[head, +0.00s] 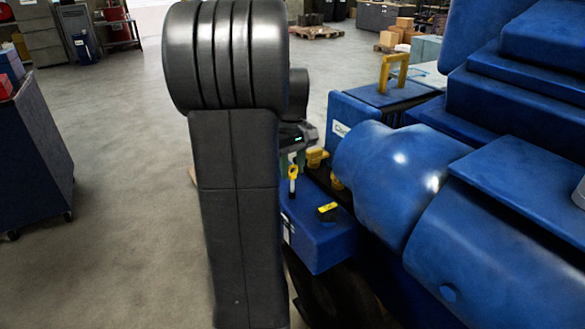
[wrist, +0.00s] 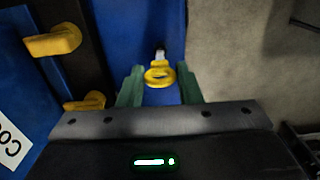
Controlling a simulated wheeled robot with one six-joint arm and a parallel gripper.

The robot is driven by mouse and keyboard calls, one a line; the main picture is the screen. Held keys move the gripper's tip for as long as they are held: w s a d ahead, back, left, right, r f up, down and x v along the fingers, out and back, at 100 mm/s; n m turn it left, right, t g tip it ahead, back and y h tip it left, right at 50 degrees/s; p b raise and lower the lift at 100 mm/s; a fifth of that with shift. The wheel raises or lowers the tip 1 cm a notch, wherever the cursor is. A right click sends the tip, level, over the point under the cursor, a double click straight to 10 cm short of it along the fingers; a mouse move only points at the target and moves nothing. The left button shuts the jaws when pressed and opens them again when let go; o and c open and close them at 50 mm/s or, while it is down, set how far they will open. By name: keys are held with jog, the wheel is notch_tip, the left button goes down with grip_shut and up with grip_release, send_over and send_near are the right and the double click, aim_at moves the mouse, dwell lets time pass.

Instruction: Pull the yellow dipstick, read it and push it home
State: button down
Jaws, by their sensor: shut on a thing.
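The yellow dipstick shows its ring handle (wrist: 160,75) in the wrist view, between the two green fingers of my gripper (wrist: 160,88). The gripper is shut on the ring. A pale metal part (wrist: 160,54) shows just beyond the ring, over the blue surface. In the head view the dipstick (head: 293,173) stands upright at the left side of a blue housing (head: 317,245), with a short white and dark part below the ring. My gripper (head: 291,160) is at its top, partly hidden by my arm. No reading marks can be made out.
A yellow-topped cap (head: 327,208) sits on the housing, right of the dipstick. Yellow fittings (head: 316,157) are close behind it; similar ones (wrist: 55,42) show left in the wrist view. The large blue engine (head: 480,210) fills the right. Open floor (head: 120,190) lies left.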

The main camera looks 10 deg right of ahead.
notch_tip(320, 180, up, 7)
jog(key=p, duration=0.4)
jog(key=shift+f, duration=0.1)
jog(key=c, duration=1)
grip_release()
jog(key=shift+f, duration=0.1)
notch_tip(320, 180, up, 14)
jog(key=shift+f, duration=0.1)
